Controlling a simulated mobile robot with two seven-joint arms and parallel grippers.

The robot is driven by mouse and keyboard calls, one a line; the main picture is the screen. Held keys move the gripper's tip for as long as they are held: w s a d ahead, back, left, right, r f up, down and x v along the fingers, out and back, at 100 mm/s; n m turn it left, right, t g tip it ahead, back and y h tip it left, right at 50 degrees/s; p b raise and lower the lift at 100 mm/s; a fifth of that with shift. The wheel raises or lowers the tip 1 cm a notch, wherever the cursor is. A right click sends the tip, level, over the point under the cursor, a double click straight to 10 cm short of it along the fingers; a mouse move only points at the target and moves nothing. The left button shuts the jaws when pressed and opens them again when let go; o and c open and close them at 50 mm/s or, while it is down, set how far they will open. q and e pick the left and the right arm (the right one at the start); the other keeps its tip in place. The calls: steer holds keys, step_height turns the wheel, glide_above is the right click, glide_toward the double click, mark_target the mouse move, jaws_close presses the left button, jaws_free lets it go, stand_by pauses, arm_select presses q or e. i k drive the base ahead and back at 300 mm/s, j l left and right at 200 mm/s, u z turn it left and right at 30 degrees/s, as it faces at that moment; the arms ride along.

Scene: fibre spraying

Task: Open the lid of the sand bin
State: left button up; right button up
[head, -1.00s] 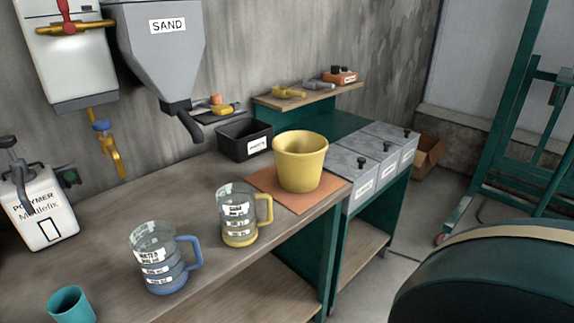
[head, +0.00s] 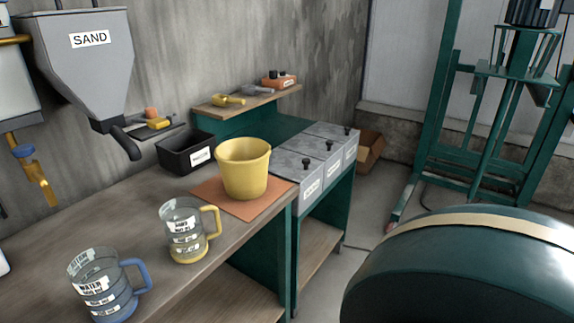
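Three grey lidded bins stand in a row at the right end of the workbench: a near bin (head: 297,168), a middle bin (head: 325,150) and a far bin (head: 341,133). All three lids look shut. The labels are too small to read, so I cannot tell which bin holds sand. A grey hopper labelled SAND (head: 88,62) hangs on the wall at upper left. Neither of my grippers is in view.
A yellow bucket (head: 243,172) stands on an orange mat (head: 207,193) left of the bins. Measuring jugs (head: 187,235) stand at the bench front, a black box (head: 177,155) behind. A large green drum (head: 465,270) fills the lower right. Floor shows between drum and bench.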

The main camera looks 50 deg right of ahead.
mark_target(289, 165)
steer(key=z, duration=1.6)
